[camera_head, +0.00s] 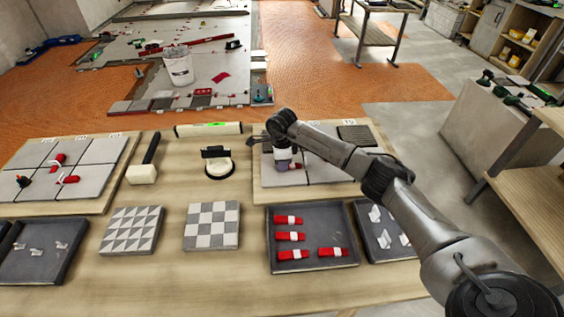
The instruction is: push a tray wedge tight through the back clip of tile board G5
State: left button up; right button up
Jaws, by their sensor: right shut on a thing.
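My right arm reaches in from the right, and its gripper (283,166) points down at the left part of the right-hand tile board (262,190). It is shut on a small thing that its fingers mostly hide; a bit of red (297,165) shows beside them. I cannot tell whether that red is a wedge in a clip. The board carries grey tiles (330,170); its labels are too small to read. A dark tray (312,256) in front holds several red wedges (290,237) with white bands. My left gripper is not in view.
A left tile board (98,190) carries grey tiles with red pieces. Trays with white clips (380,225) stand at both sides. Bare table shows in front.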

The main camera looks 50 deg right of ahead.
aim_at(295, 165)
dwell(0.5)
jog(key=shift+s+d, duration=0.3)
jog(key=shift+s+d+p, duration=0.35)
jog(key=shift+p, duration=0.05)
jog(key=shift+s+d, duration=0.15)
dwell(0.6)
jog(key=shift+s+d, duration=0.35)
jog(key=shift+s+d+p, duration=0.3)
jog(key=shift+s+p, duration=0.05)
jog(key=shift+s, duration=0.05)
dwell(0.6)
jog(key=shift+s+d, duration=0.15)
dwell(0.7)
